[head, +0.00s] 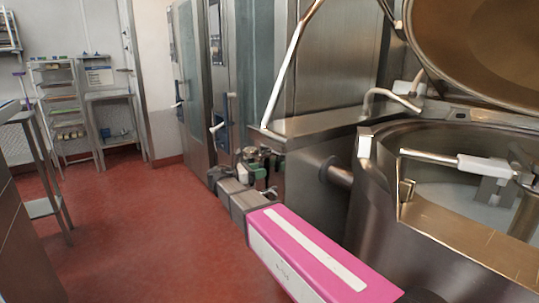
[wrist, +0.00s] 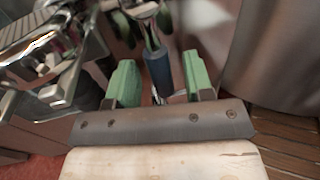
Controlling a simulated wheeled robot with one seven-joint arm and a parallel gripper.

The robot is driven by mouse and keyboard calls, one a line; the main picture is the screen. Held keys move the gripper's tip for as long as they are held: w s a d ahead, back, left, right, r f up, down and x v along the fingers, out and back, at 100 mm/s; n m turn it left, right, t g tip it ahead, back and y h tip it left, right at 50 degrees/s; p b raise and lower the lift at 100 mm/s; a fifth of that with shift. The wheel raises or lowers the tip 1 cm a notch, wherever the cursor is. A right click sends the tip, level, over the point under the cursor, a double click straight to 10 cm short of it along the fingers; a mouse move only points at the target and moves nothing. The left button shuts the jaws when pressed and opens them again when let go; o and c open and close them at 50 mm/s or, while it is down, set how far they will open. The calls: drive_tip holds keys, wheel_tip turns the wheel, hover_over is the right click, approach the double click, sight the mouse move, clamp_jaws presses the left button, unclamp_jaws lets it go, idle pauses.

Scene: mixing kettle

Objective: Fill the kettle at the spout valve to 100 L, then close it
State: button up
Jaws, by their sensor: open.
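The steel kettle (head: 375,195) stands at the right of the head view with its lid (head: 480,50) raised. A pale surface shows low inside it; I cannot tell whether it is water or the bottom. A curved spout (head: 385,95) ends at the kettle's back left rim. In the wrist view a blue-grey handle (wrist: 158,72) on a chrome stem lies between the green fingers of my gripper (wrist: 160,82). The fingers are apart, with visible gaps on both sides of the handle. In the head view my gripper (head: 264,168) is beside the steel housing left of the kettle. No volume reading is legible.
A mixer arm with a white fitting (head: 485,167) reaches across the kettle opening. Tall steel ovens (head: 190,75) line the back wall. Shelving (head: 60,110) stands at the far left, and a steel table (head: 45,207) is nearer. The red floor (head: 130,225) between is clear.

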drive_tip(key=shift+d, duration=0.15)
drive_tip(key=shift+w+d, duration=0.2)
drive_tip(key=shift+d, duration=0.2)
clamp_jaws()
